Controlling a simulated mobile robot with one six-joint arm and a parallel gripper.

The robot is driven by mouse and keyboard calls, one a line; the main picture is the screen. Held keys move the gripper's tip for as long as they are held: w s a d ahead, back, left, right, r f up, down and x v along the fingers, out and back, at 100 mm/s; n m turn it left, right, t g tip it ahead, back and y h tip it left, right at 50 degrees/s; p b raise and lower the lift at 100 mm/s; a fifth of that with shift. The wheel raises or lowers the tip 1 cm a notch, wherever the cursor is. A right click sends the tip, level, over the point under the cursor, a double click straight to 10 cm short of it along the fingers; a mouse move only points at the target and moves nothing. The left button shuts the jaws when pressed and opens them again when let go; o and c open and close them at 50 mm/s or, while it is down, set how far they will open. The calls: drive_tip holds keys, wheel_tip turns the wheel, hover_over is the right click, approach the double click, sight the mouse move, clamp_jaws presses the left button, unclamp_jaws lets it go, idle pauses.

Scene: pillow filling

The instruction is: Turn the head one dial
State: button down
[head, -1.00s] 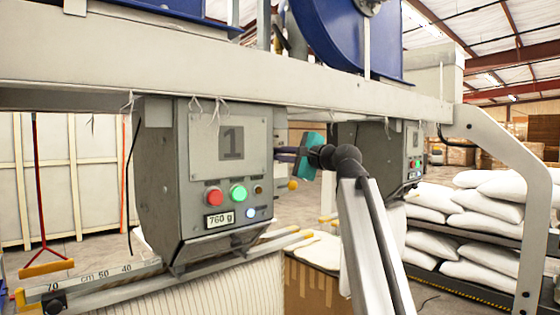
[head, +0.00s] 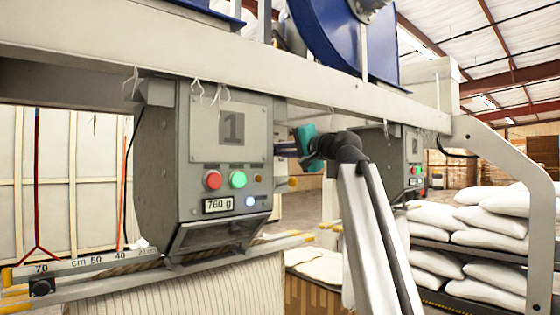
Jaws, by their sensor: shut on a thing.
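Head one (head: 231,128) is a grey box with a large "1" plate. Its front has a red button (head: 213,180), a green button (head: 238,180), a small dark brown button (head: 258,179), a white-lit button (head: 250,201) and a weight display (head: 218,205) that seems to read 760 g. My gripper (head: 280,149), with teal and dark parts, reaches to the right side of head one. Its fingers are shut on what appears to be the head one dial, which is mostly hidden by the fingers and the box edge.
A yellow-tipped knob (head: 292,183) sits just below my gripper. A second head (head: 398,160) stands behind my arm. The beam (head: 190,68) runs overhead. A striped pillow cover (head: 170,288) hangs below head one. White sacks (head: 470,235) fill shelves at right.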

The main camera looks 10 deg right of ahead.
drive_tip(key=shift+f+n+b, duration=0.1)
drive_tip(key=shift+n+b, duration=0.6)
drive_tip(key=shift+n, duration=0.2)
drive_tip(key=c, duration=1.8)
unclamp_jaws()
drive_tip(key=shift+c, duration=0.2)
drive_tip(key=shift+s, duration=0.1)
drive_tip(key=b+v, duration=0.1)
drive_tip(key=v, duration=1.2)
drive_tip(key=shift+s+d+b, duration=0.25)
drive_tip(key=shift+s+b, duration=0.05)
drive_tip(key=shift+w, duration=0.1)
